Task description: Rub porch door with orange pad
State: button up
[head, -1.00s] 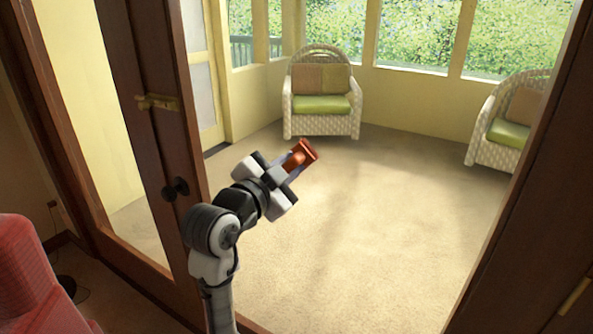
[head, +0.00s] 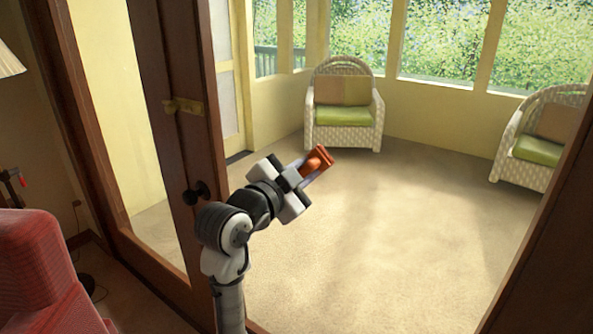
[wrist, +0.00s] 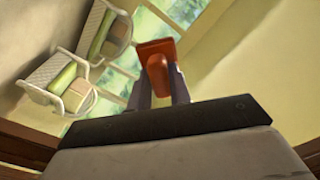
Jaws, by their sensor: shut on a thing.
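My gripper (head: 308,171) is shut on the orange pad (head: 322,156) and holds it up in the open doorway. In the wrist view the orange pad (wrist: 155,56) shows between the two fingers of my gripper (wrist: 160,88). The porch door (head: 178,130) is a brown wooden frame with glass, at the left of the head view. It has a brass latch (head: 184,106) and a dark round knob (head: 196,191). The pad is to the right of the door and apart from it.
A wicker chair (head: 343,112) with a green cushion stands at the back, and another wicker chair (head: 541,143) at the right. A red seat (head: 40,270) is at the lower left. The porch floor (head: 390,230) is clear. A dark wooden frame (head: 555,240) bounds the doorway on the right.

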jog(key=shift+s+d, duration=1.25)
jog(key=shift+d, duration=0.45)
jog(key=shift+s+d, duration=1.25)
jog(key=shift+d, duration=0.45)
jog(key=shift+s+d, duration=1.25)
jog(key=shift+d, duration=0.45)
jog(key=shift+f, duration=0.1)
jog(key=shift+a, duration=0.15)
jog(key=shift+w+a+b, duration=0.3)
jog(key=shift+w+a, duration=1.15)
jog(key=shift+a, duration=0.45)
jog(key=shift+w+a+b, duration=0.25)
jog(key=shift+w+a, duration=1.15)
jog(key=shift+a, duration=0.5)
jog(key=shift+w+a+b, duration=0.3)
jog(key=shift+w+a, duration=1.15)
jog(key=shift+a, duration=0.45)
jog(key=v, duration=0.6)
jog(key=shift+b, duration=0.35)
jog(key=shift+v, duration=1.55)
